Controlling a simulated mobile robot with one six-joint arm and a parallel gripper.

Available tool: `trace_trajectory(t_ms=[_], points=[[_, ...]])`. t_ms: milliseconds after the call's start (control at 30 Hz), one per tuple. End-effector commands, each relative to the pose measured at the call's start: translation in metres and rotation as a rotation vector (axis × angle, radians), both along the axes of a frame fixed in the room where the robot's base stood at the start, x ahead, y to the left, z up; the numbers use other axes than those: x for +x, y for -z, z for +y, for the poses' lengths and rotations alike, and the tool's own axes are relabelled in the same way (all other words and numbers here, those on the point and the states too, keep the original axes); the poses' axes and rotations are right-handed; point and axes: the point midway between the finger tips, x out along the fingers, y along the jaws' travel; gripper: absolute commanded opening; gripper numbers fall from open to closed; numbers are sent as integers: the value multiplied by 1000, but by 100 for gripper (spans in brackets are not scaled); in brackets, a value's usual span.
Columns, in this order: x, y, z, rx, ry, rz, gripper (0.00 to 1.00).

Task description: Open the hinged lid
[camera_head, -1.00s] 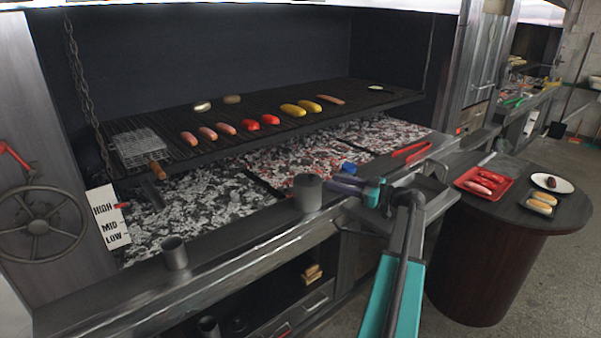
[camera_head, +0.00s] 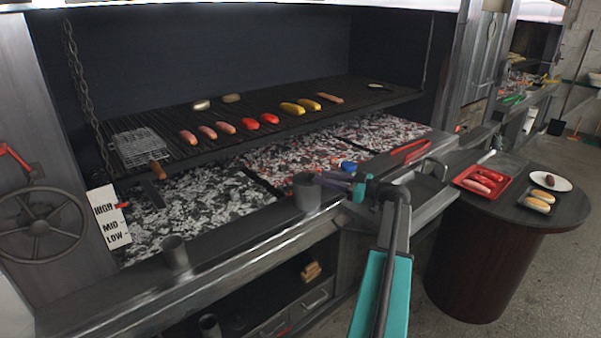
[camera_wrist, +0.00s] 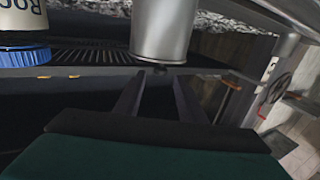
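My gripper (camera_head: 332,179) is over the grill's front ledge, just right of a steel cup (camera_head: 306,192). In the wrist view its two dark fingers (camera_wrist: 158,95) are spread apart with nothing between them. The cup (camera_wrist: 161,30) shows just beyond the fingertips; contact cannot be told. No hinged lid is clearly identifiable. A wire grill basket (camera_head: 138,147) with a wooden handle (camera_head: 158,170) lies on the left of the grate and looks flat. A steel box-like part with a curved handle (camera_head: 432,166) sits right of my gripper; whether it has a lid cannot be told.
A jar's blue cap (camera_head: 348,166) is beside my gripper, also in the wrist view (camera_wrist: 25,57). Red tongs (camera_head: 409,151) lie on the right ledge. Another cup (camera_head: 175,254) stands left. Glowing coals (camera_head: 290,160) lie behind. A round table (camera_head: 540,222) holds food at right.

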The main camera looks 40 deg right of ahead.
Motion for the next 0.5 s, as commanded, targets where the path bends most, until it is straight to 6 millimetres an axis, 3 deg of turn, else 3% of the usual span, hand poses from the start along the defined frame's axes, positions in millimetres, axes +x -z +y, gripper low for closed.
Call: trace_trajectory(t_ms=[500], points=[[70,-2,23,0,-1,0,37]])
